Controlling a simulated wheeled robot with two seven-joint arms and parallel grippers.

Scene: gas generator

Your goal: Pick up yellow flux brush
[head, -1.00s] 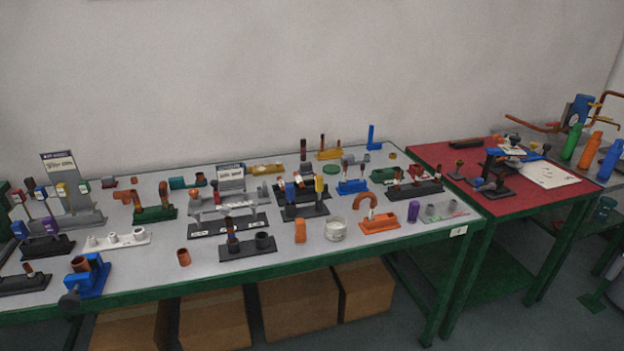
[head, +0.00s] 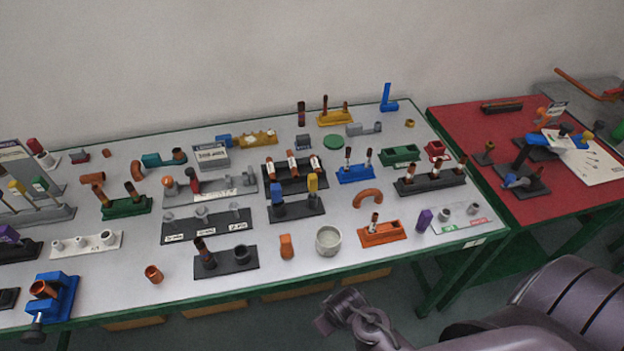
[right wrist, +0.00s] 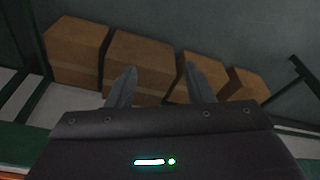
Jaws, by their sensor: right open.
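My right arm enters the head view at the lower right, in front of the table and well short of the brush. My left gripper is not in view.
Cardboard boxes (right wrist: 140,60) are under the table. A red table (head: 470,120) stands at right.

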